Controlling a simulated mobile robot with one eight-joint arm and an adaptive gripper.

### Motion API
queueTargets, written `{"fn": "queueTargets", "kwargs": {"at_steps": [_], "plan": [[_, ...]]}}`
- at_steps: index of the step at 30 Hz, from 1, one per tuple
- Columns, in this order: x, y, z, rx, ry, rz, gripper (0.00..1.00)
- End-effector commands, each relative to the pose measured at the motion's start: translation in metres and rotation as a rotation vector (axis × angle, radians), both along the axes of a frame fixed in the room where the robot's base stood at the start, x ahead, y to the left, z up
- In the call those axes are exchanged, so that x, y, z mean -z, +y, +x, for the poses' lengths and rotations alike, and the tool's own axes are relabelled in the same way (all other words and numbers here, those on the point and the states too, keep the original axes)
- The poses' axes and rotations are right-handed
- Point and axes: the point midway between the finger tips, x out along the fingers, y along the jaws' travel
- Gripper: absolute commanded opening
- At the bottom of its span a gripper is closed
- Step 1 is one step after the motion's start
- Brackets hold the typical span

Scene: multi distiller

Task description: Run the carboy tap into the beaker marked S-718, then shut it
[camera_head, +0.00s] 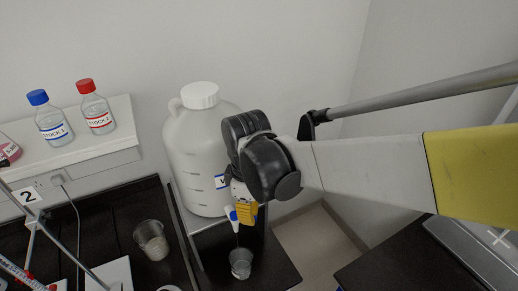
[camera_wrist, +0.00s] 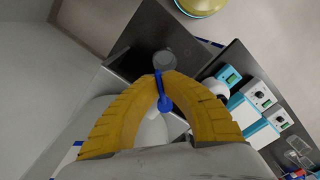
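The white carboy (camera_head: 196,150) stands upright with its cap on, its label partly hidden by my wrist. Its tap (camera_head: 231,214) is low on the front, white with a blue part. The blue tap handle (camera_wrist: 160,92) shows between my fingertips in the wrist view. My gripper (camera_head: 246,212), with yellow fingers, is at the tap; its fingertips (camera_wrist: 161,80) close in on the handle from both sides and appear to touch it. A small clear beaker (camera_head: 240,263) stands below the tap, also visible beyond the fingertips (camera_wrist: 165,60). Its marking is not readable. I cannot tell whether liquid runs.
Another beaker (camera_head: 151,240) with pale contents stands on the dark bench to the left. Two stock bottles, blue-capped (camera_head: 50,118) and red-capped (camera_head: 95,108), stand on the white shelf (camera_head: 98,150). A stand with rods is at the lower left. Blue-white devices (camera_wrist: 262,97) show in the wrist view.

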Motion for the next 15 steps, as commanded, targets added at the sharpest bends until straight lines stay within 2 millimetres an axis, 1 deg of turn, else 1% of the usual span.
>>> {"fn": "queueTargets", "kwargs": {"at_steps": [8, 15], "plan": [[0.001, -0.001, 0.005, -0.124, 0.0, 0.0, 0.0], [0.001, 0.0, 0.013, -0.317, 0.0, 0.0, 0.0]]}}
